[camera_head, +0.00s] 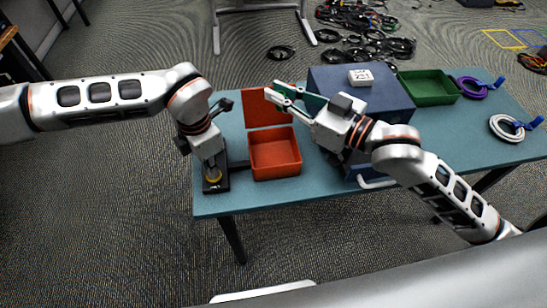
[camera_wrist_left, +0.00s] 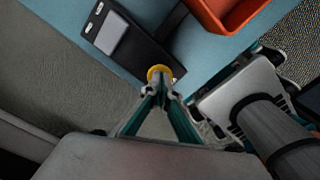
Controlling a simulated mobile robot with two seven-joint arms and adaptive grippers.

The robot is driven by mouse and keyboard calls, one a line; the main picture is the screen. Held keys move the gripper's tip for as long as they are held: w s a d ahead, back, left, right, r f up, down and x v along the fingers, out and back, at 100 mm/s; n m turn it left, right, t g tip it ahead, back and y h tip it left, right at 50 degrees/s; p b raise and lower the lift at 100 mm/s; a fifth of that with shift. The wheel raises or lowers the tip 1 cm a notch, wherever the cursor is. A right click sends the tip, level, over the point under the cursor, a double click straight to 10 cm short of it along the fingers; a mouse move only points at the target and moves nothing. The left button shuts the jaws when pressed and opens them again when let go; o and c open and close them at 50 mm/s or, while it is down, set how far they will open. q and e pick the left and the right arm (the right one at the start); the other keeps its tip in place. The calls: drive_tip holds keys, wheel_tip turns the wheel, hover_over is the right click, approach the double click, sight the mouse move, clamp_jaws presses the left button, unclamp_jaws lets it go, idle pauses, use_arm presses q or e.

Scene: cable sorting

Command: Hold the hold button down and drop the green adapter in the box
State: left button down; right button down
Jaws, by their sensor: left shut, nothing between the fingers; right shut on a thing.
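The black device with the yellow hold button (camera_wrist_left: 160,70) lies at the left front of the table. My left gripper (camera_wrist_left: 161,90) points down with shut, empty fingertips at the button, apparently touching it. In the head view the left gripper (camera_head: 212,174) covers part of the button. The orange-red box (camera_head: 275,170) stands right of the device, its lid (camera_head: 257,108) raised at the back and its inside empty. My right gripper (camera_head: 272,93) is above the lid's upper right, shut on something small. The fingers mostly hide it, so I cannot clearly make out the green adapter.
A large blue box (camera_head: 385,90) with a small white label block (camera_head: 360,77) stands behind my right arm. A green tray (camera_head: 428,88), a purple cable coil (camera_head: 470,86) and a white cable coil (camera_head: 506,128) lie at the right. Table (camera_head: 235,204) is clear in front of the box.

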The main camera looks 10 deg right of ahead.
drive_tip(key=shift+w+d+f, duration=0.15)
drive_tip(key=shift+w+f, duration=0.1)
drive_tip(key=shift+f, duration=2.85)
drive_tip(key=c, duration=1.9)
unclamp_jaws()
drive_tip(key=shift+r, duration=0.1)
wheel_tip(320, 180, up, 10)
drive_tip(key=shift+f, duration=0.1)
drive_tip(key=shift+r, duration=6)
